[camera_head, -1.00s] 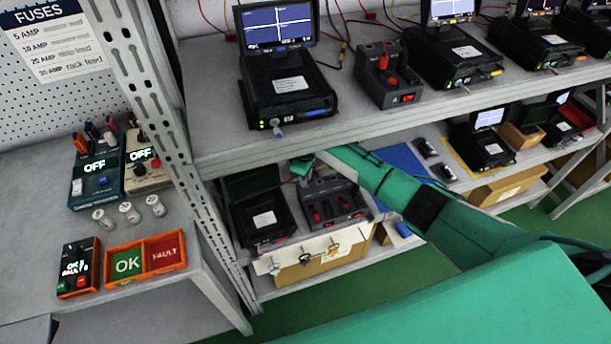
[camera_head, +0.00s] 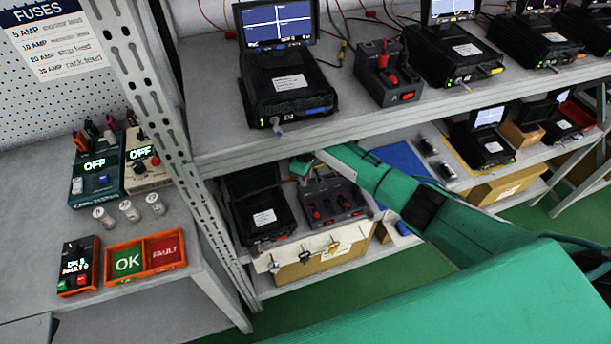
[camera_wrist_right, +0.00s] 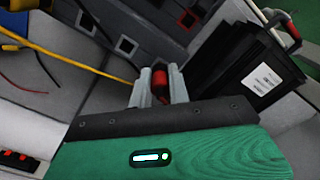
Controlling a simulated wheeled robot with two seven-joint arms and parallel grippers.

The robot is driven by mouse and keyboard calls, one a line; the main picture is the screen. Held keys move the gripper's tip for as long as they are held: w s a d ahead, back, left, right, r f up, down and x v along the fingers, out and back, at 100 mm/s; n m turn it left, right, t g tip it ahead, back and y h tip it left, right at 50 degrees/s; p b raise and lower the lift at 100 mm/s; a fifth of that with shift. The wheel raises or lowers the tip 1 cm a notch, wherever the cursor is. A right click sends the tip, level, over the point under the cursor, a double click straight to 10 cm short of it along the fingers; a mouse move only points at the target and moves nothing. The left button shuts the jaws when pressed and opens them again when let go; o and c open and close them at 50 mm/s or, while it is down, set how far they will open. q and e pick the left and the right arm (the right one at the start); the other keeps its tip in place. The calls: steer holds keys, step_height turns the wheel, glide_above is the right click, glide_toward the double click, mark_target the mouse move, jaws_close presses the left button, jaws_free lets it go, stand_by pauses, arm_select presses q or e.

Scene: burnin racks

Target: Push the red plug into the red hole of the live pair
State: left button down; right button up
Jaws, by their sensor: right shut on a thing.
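My right gripper (camera_wrist_right: 160,91) is shut on the red plug (camera_wrist_right: 160,82), which stands between the fingertips in the right wrist view. A red-rimmed square hole (camera_wrist_right: 186,19) shows beyond the plug, up and to the right, apart from it. A dark-rimmed hole (camera_wrist_right: 127,46) and another pale-rimmed hole (camera_wrist_right: 86,24) lie up and to the left on the same grey panel. In the head view my right gripper (camera_head: 303,168) is over the lower shelf, by a dark unit with red parts (camera_head: 350,200); the plug is not discernible there. My left gripper is out of view.
A black box with a white label (camera_wrist_right: 235,80) stands right of the fingers in the wrist view. A yellow cable (camera_wrist_right: 75,62) runs left of them. In the head view, the upper shelf (camera_head: 215,140) with several devices overhangs the work area.

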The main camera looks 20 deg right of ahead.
steer(key=shift+f, duration=0.3)
steer(key=o, duration=1.3)
